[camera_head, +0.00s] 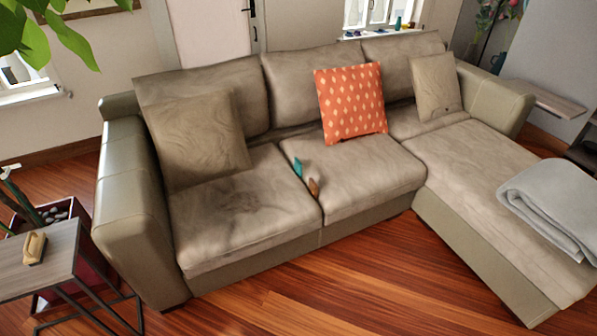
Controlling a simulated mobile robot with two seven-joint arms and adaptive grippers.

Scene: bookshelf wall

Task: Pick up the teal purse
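A small teal item (298,167), which looks like the teal purse, stands on the sofa seat near the seam between the left and middle cushions. It is small in view and its details cannot be made out. A small brown item (314,187) is just in front of it and to its right, also at the seam. Neither of my grippers shows in the head view.
The beige L-shaped sofa (255,245) holds an orange patterned pillow (350,102), beige pillows and a folded grey blanket (555,200) on the right chaise. A side table (45,262) with a wooden-handled brush-like item stands left. The wood floor (370,280) in front is clear.

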